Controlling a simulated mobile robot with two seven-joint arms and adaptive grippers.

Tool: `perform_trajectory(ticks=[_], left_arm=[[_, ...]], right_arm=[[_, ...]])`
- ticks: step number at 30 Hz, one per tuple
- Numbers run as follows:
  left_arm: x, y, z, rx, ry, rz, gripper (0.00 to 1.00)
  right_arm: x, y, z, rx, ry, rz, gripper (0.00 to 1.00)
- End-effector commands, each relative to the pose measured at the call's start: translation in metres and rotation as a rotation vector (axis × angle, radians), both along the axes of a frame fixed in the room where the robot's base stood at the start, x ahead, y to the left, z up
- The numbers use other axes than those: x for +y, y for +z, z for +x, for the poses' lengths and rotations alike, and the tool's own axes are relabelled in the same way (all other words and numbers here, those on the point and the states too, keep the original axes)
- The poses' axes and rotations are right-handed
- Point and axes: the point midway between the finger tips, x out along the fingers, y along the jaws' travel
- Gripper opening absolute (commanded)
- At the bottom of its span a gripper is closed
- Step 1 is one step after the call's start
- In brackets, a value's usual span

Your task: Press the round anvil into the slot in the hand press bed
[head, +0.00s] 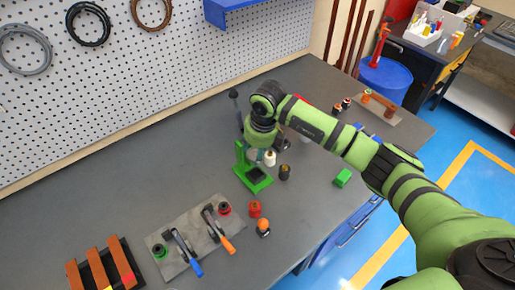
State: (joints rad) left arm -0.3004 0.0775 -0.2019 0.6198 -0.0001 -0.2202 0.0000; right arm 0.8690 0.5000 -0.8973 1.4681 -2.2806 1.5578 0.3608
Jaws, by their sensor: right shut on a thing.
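The green hand press (243,155) stands on the grey bench, its foot and dark bed (256,174) showing below my right gripper. My right arm comes in from the right, and the right gripper (260,152) points down just above the bed, close to the press frame. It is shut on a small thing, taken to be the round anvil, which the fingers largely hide. Whether it touches the slot cannot be told. The slot itself is not clearly visible. My left gripper is not in view.
A white bottle-like piece (270,158) and a dark cylinder (285,172) stand right of the press. Red (255,208) and orange-topped (263,226) pieces stand in front. A clamp plate (175,255) lies front left; a green block (343,178) lies right.

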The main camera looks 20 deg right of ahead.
Motion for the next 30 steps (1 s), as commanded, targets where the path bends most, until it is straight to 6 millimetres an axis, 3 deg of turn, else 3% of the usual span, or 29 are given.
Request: perform_trajectory(ticks=[8,24,30], left_arm=[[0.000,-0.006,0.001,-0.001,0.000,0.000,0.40],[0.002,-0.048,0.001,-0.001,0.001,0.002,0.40],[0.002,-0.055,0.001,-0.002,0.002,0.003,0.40]], right_arm=[[0.000,-0.001,0.001,-0.003,0.001,0.000,0.11],[0.000,-0.050,0.001,-0.002,0.000,0.001,0.11],[0.000,-0.057,0.001,-0.002,0.000,0.001,0.11]])
